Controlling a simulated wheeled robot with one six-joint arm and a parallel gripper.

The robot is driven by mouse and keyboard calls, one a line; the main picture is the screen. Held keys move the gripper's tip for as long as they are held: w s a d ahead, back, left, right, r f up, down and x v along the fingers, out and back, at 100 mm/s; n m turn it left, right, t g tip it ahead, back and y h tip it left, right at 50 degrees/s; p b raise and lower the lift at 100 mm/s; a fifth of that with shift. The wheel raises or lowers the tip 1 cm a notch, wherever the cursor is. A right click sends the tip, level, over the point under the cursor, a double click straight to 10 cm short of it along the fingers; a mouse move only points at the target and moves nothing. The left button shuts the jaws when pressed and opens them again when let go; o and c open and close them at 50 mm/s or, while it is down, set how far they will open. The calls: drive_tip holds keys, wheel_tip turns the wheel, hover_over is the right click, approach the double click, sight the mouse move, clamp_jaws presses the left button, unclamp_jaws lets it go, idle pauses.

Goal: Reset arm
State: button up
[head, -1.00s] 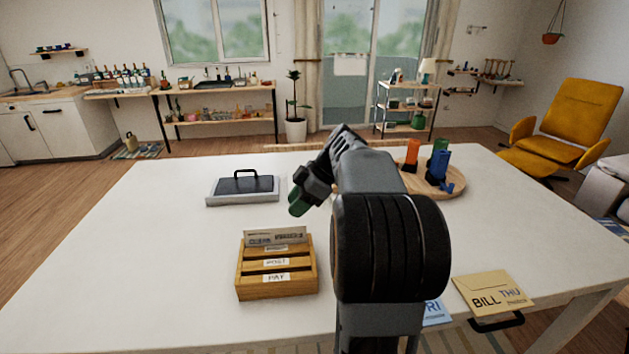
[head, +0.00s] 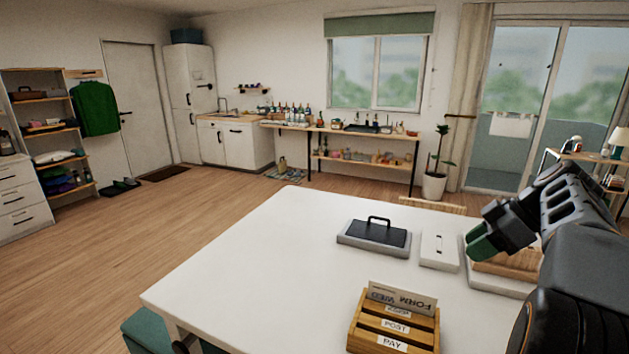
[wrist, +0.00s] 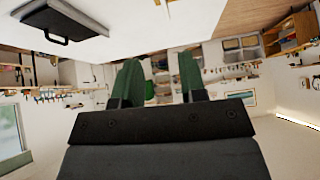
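My gripper (head: 484,243) is raised over the right part of the white table in the head view, with my arm folded behind it at the right edge. In the wrist view its two green fingers (wrist: 158,82) stand apart with nothing between them. The wrist view looks out across the room and appears upside down, with the table at the top.
The white table (head: 250,265) holds a dark-lidded tray (head: 374,234), a white box (head: 439,251), a wooden letter sorter (head: 393,328) with a paper, and a wooden-topped tray (head: 508,265). The table's left part and the floor (head: 200,230) left of it are clear.

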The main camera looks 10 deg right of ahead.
wheel_tip(320, 180, down, 6)
drive_tip(key=d+m+h, duration=0.2)
drive_tip(key=m, duration=0.7)
drive_tip(key=s+a+f+m+h, duration=0.1)
drive_tip(key=s+a+f, duration=0.1)
drive_tip(key=a, duration=0.3)
drive_tip(key=s+a+f+m+h+p, duration=0.1)
drive_tip(key=s+a+f+m+h, duration=0.1)
drive_tip(key=s+a+f, duration=0.1)
drive_tip(key=s+a+f+m+g+h, duration=0.1)
drive_tip(key=a+f, duration=0.3)
drive_tip(key=a, duration=0.4)
drive_tip(key=shift+s+f+m+h, duration=0.3)
drive_tip(key=shift+s+f+m, duration=0.05)
drive_tip(key=shift+s+m, duration=0.35)
drive_tip(key=s+a+n, duration=0.2)
drive_tip(key=a+n, duration=0.1)
drive_tip(key=a, duration=0.4)
drive_tip(key=shift+s+r+t+p, duration=0.2)
drive_tip(key=shift+s+t+p, duration=0.15)
drive_tip(key=shift+t, duration=0.05)
